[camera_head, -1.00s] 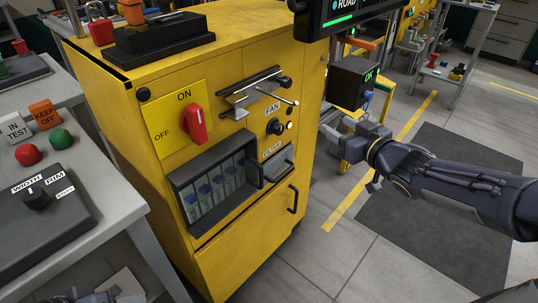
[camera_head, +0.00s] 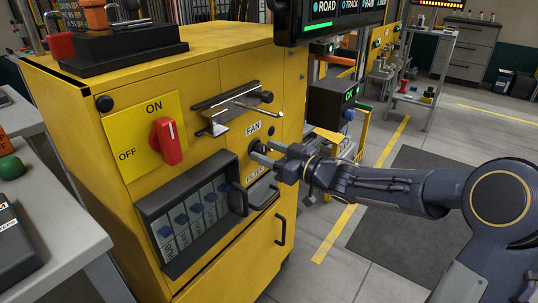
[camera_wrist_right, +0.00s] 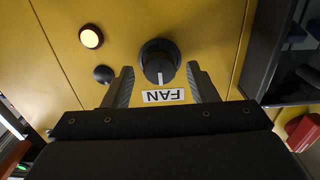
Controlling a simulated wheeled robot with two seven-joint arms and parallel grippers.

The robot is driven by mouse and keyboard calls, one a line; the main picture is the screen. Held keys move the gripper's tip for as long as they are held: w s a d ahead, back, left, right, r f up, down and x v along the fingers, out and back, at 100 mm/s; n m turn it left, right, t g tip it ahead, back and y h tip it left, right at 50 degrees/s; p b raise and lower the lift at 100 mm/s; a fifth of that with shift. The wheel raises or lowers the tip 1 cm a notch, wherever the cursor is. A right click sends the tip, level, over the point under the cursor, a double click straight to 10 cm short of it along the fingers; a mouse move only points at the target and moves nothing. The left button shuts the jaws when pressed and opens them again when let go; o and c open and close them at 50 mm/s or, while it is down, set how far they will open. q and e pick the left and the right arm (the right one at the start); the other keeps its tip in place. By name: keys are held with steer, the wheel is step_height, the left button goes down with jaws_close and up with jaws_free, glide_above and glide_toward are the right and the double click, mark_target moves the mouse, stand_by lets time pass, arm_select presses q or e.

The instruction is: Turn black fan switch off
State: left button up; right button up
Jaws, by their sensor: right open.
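The black fan switch (camera_wrist_right: 159,62) is a round knob on the yellow cabinet front, below the FAN label (camera_head: 253,128). In the right wrist view its white mark points toward that label (camera_wrist_right: 163,96). My right gripper (camera_head: 262,153) is open at the cabinet front. In the wrist view one finger shows on each side of the knob, with visible gaps; I cannot tell whether the tips reach its depth. My left gripper is not in view.
A lit round lamp (camera_wrist_right: 91,37) and a black button (camera_wrist_right: 103,74) sit beside the knob. A metal clamp bracket (camera_head: 232,110) sticks out above. A red switch (camera_head: 166,141) points near ON. The FILTER drawer (camera_head: 263,190) and glass-fronted box (camera_head: 197,215) are below.

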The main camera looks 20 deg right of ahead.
steer(key=c, duration=1)
steer(key=shift+o, duration=0.2)
steer(key=shift+n, duration=0.4)
steer(key=n+b, duration=0.1)
steer(key=n, duration=0.3)
steer(key=shift+a+f+n+b, duration=0.1)
steer(key=shift+f+n+b, duration=0.05)
steer(key=shift+n+b, duration=0.25)
steer(key=n+b, duration=0.2)
steer(key=n, duration=0.4)
steer(key=shift+s+b, duration=0.1)
steer(key=shift+b, duration=0.25)
steer(key=shift+n, duration=0.3)
steer(key=o, duration=1)
steer(key=shift+c, duration=0.2)
